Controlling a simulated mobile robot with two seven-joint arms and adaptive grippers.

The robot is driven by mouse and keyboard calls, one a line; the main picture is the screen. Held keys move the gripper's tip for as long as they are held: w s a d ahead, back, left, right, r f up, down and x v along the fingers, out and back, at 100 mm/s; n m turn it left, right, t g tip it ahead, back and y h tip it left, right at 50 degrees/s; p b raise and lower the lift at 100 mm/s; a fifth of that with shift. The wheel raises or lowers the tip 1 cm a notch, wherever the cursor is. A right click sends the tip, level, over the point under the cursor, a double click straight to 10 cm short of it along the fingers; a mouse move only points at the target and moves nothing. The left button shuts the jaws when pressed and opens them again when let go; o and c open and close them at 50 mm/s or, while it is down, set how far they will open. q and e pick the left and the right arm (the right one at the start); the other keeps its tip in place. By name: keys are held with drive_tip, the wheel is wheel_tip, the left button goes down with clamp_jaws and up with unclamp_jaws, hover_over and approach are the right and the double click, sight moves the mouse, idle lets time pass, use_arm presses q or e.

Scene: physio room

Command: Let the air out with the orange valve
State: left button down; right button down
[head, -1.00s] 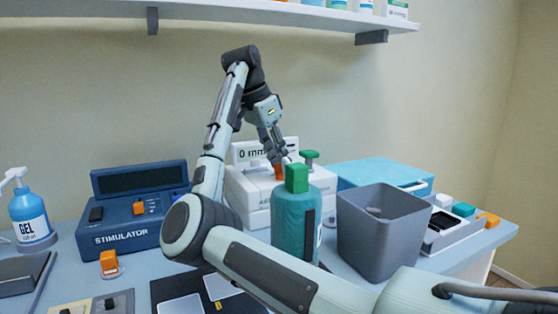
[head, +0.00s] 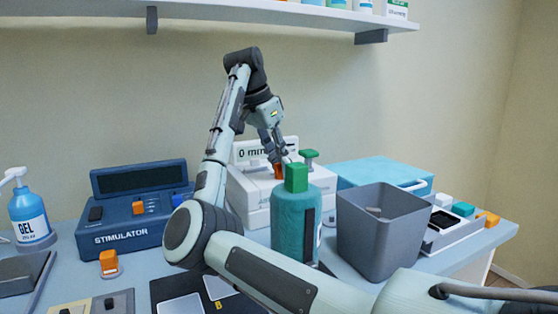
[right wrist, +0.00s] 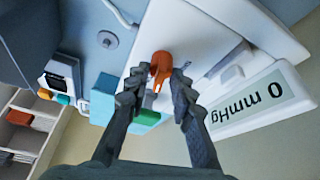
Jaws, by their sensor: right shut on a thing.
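The orange valve (head: 278,171) stands on a white device (head: 252,207) at the back of the counter; it also shows in the right wrist view (right wrist: 161,65). The device's display (right wrist: 262,103) reads 0 mmHg. My right gripper (head: 277,152) reaches down to the valve from above. In the right wrist view its fingers (right wrist: 158,88) are shut on the valve, one on each side. A green knob (head: 309,155) sits on the device to the right of the valve. A teal bottle partly hides the device's front. My left gripper is not in view.
The teal bottle with a green cap (head: 295,222) stands in front of the device. A grey bin (head: 382,238) is to its right. A blue stimulator (head: 135,222) stands left, behind my arm. A blue case (head: 372,172) lies at the back right. A shelf (head: 270,14) hangs above.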

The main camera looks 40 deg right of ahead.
drive_tip(key=n+t, duration=0.1)
drive_tip(key=n, duration=0.2)
drive_tip(key=shift+s+n+t, duration=0.1)
drive_tip(key=shift+n+t, duration=0.2)
drive_tip(key=shift+n, duration=0.1)
drive_tip(key=n+t, duration=0.1)
drive_tip(key=n, duration=0.2)
drive_tip(key=shift+s+n+y, duration=0.1)
drive_tip(key=shift+n+y, duration=0.3)
drive_tip(key=n+t+y, duration=0.1)
drive_tip(key=n, duration=0.2)
drive_tip(key=shift+d+n, duration=0.1)
drive_tip(key=shift+n, duration=0.2)
drive_tip(key=shift+s+d+n+t+y, duration=0.1)
drive_tip(key=shift+n+t+y, duration=0.55)
drive_tip(key=shift+n, duration=1.25)
drive_tip(key=c, duration=1.6)
unclamp_jaws()
drive_tip(key=shift+c, duration=0.2)
